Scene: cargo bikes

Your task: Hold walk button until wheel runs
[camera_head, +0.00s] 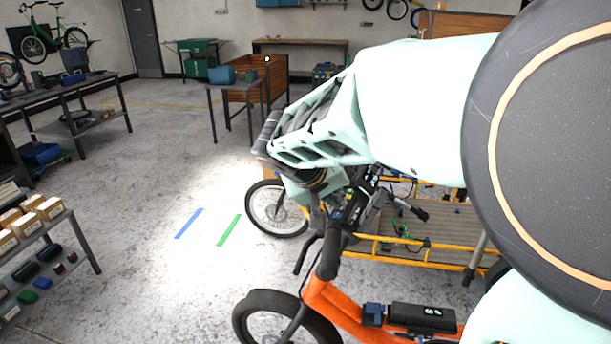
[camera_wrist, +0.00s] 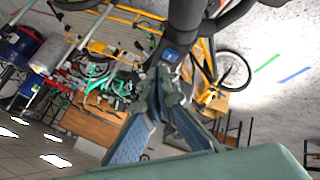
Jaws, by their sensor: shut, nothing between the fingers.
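My gripper (camera_wrist: 165,78) is shut and empty in the wrist view. Its fingertips come together close to a small blue control (camera_wrist: 171,55) beside a black handlebar bar (camera_wrist: 186,22); I cannot tell whether they touch it. That this control is the walk button is not readable. In the head view my gripper is partly hidden behind my arm, above the black handlebar grip (camera_head: 331,256) of an orange bike (camera_head: 340,304). A spoked wheel (camera_head: 278,209) stands on the floor beyond; it also shows in the wrist view (camera_wrist: 233,71). Whether it turns cannot be told.
A yellow-railed cargo deck (camera_head: 440,222) stands right of the handlebar. A shelf with boxes (camera_head: 40,235) is at the left, and a small table (camera_head: 237,86) stands behind. The floor with blue (camera_head: 189,223) and green (camera_head: 229,230) strips is clear.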

